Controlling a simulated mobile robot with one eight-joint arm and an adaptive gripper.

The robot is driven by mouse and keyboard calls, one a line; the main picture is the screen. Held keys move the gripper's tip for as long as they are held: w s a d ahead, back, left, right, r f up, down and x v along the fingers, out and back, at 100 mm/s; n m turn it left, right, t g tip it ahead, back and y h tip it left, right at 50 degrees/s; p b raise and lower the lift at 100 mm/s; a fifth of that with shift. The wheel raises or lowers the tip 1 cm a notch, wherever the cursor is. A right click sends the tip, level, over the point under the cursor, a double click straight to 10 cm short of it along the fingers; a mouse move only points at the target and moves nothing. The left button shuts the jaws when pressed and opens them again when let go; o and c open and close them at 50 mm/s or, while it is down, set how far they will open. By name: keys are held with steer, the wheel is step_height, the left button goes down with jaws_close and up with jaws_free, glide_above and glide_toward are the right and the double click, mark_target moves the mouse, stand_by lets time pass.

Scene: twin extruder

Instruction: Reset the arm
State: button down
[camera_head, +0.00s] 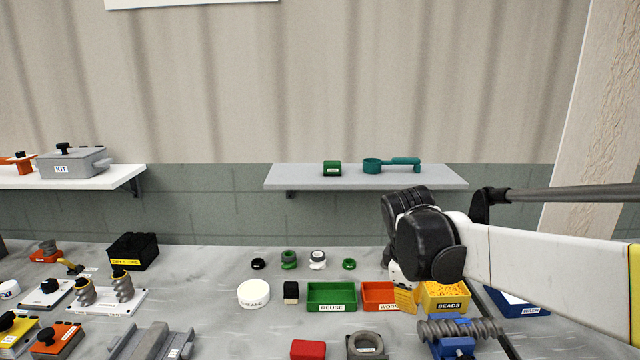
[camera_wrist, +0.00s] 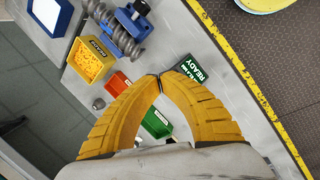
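My arm, white with black joints, reaches in from the right in the head view. My gripper (camera_wrist: 160,77) has two yellow ribbed fingers whose tips meet in the wrist view, with nothing seen between them. In the head view one yellow finger (camera_head: 405,299) shows below the black wrist, over the bench between the orange tray and the yellow beads tray.
The yellow beads tray (camera_head: 444,296), orange tray (camera_head: 378,295) and green reuse tray (camera_head: 331,296) stand close by. A grey screw (camera_head: 460,329) lies on a blue stand (camera_head: 453,347). A dark green READY block (camera_wrist: 190,70) sits near the fingertips in the wrist view.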

steer(key=s+f+m+t+y, duration=0.1)
steer(key=s+m+t, duration=0.3)
steer(key=s+m, duration=0.7)
steer(key=s+y, duration=0.1)
steer(key=s, duration=0.7)
steer(key=shift+s+a+f+t, duration=0.15)
steer(key=shift+s+t, duration=0.05)
steer(key=shift+t, duration=0.1)
